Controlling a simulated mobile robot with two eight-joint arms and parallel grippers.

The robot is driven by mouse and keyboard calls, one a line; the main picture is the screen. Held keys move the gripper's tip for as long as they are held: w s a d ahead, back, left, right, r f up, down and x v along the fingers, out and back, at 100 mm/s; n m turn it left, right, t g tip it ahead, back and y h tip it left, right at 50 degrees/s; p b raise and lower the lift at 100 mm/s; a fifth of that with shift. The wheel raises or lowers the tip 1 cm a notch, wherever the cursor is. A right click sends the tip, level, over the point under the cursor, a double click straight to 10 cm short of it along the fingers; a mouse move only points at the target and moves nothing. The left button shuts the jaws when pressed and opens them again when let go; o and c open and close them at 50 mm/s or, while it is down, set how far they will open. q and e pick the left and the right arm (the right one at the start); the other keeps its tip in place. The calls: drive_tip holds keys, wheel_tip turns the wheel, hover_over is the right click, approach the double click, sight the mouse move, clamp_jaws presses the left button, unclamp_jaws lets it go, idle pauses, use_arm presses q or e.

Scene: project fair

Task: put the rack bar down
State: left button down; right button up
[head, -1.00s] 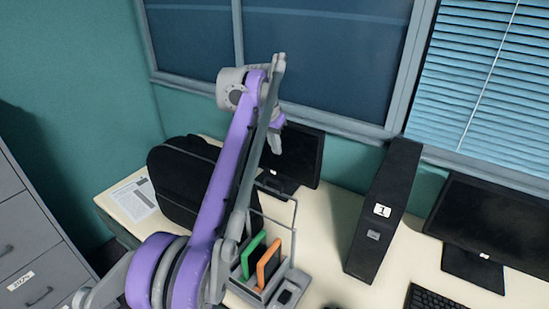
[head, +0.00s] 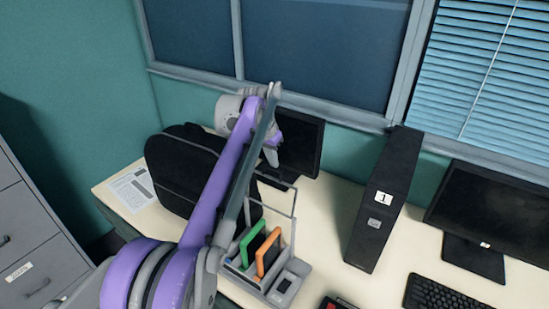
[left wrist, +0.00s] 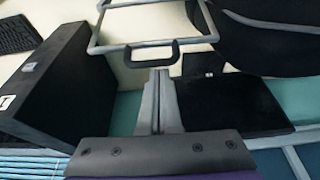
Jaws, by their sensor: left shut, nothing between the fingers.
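The rack bar (head: 296,212) is a thin grey wire frame standing upright on a grey desk rack (head: 283,290), which holds green- and orange-edged items. In the left wrist view the bar (left wrist: 97,27) shows at the top, with a dark U-shaped handle (left wrist: 174,52) on its crosspiece. My left gripper (head: 271,158) is shut and empty. In the head view it appears just above the bar's top. In the left wrist view its fingertips (left wrist: 159,72) are close to the handle; I cannot tell if they touch it. My right gripper is not in view.
A black chair or bag-like back (head: 180,165) stands left of the rack, a monitor (head: 305,145) behind it. A tall black box marked 1 (head: 385,205) stands to the right, then another monitor (head: 500,215) and a keyboard (head: 440,293).

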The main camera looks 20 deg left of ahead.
use_arm(q)
drive_tip(key=shift+s, duration=0.1)
drive_tip(key=shift+s+a+r+t, duration=0.1)
drive_tip(key=shift+s+t, duration=0.4)
drive_tip(key=shift+s, duration=0.1)
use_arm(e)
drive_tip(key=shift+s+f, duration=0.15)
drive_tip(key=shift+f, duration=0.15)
use_arm(q)
drive_tip(key=shift+s+b, duration=0.1)
drive_tip(key=shift+b, duration=0.2)
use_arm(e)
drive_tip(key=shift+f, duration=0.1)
use_arm(q)
drive_tip(key=shift+s+a+t, duration=0.1)
drive_tip(key=shift+s+t, duration=0.3)
drive_tip(key=shift+s, duration=0.15)
drive_tip(key=s+a+f+t+h+b, duration=0.15)
drive_tip(key=s+f+t, duration=0.25)
drive_tip(key=s+t, duration=0.6)
drive_tip(key=s+f+t+b, duration=0.5)
drive_tip(key=s+f+b, duration=0.2)
drive_tip(key=f+b, duration=0.5)
drive_tip(key=shift+s+a+h+b, duration=0.3)
drive_tip(key=shift+a+h+b, duration=0.1)
drive_tip(key=shift+h+b, duration=0.05)
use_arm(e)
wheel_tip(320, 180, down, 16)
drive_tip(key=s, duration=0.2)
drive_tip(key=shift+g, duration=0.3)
